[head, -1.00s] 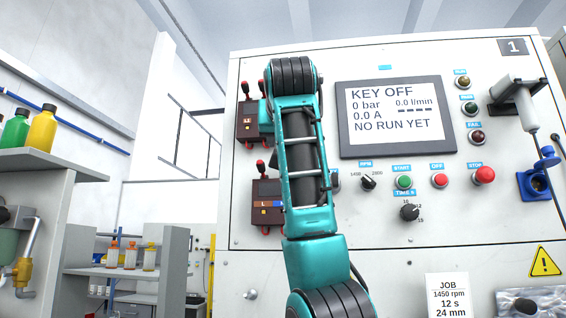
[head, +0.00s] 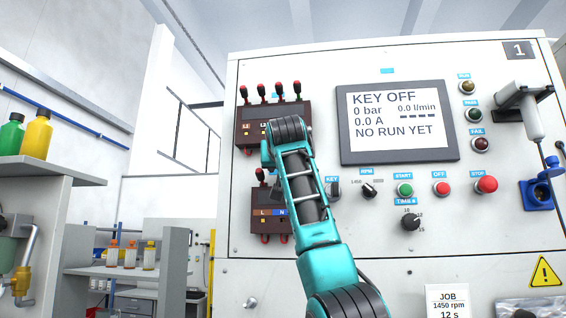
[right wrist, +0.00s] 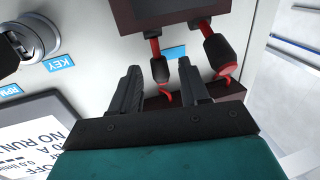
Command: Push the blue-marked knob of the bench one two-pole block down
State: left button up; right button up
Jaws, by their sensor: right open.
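The two-pole block (head: 264,226) is the lower dark red box on the panel, with an orange L mark and a blue N mark (head: 283,212). Its left knob (head: 260,175) shows, standing up; the blue-marked one is hidden behind my right arm in the head view. The right wrist view looks upside down at the block (right wrist: 175,12). There the blue-marked knob (right wrist: 159,67) appears between the fingertips of my right gripper (right wrist: 158,78), which is open and holds nothing. The other knob (right wrist: 215,50) is to the right, outside the fingers. Contact cannot be told.
A wider block (head: 262,132) with several upright red knobs sits just above. The key switch (head: 334,189), RPM knob (head: 369,190) and start button (head: 405,190) are to the right, below the display (head: 398,120). Red leads (right wrist: 166,92) hang near the fingers.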

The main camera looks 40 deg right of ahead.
grip_shut()
dwell(0.4)
